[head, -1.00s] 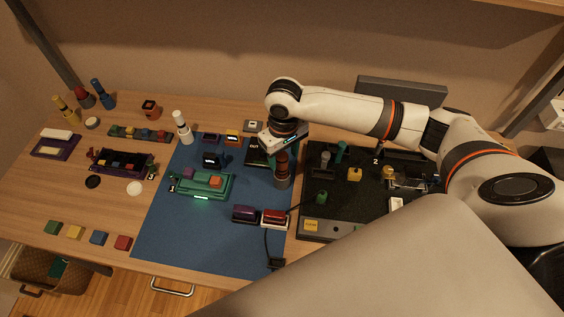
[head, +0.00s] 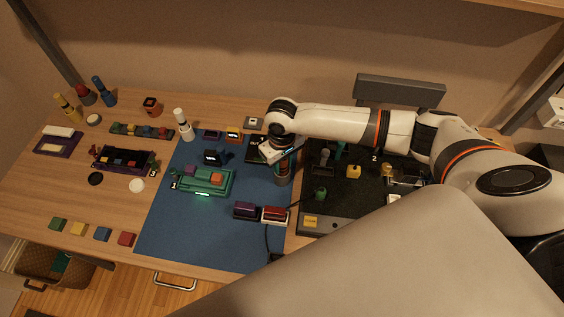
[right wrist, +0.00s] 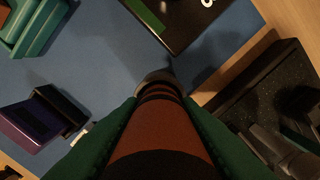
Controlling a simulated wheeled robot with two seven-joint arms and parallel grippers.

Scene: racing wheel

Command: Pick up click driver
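The click driver (right wrist: 160,135) is a thick orange-red cylinder with black bands. In the right wrist view it fills the space between the green finger pads of my right gripper (right wrist: 158,103), with no gap seen on either side. In the head view my right gripper (head: 283,161) is low over the driver, at the right edge of the blue mat (head: 215,240). The driver points down, and a grey base shows around its lower end. The arm and gripper hide most of it in the head view. My left gripper is not in view.
A black tray (head: 340,211) with small parts lies just right of the driver. On the mat are a teal block assembly (head: 203,181), purple (head: 245,210) and red (head: 275,215) blocks and a cable. A white bottle-shaped tool (head: 183,125) stands at the mat's back left.

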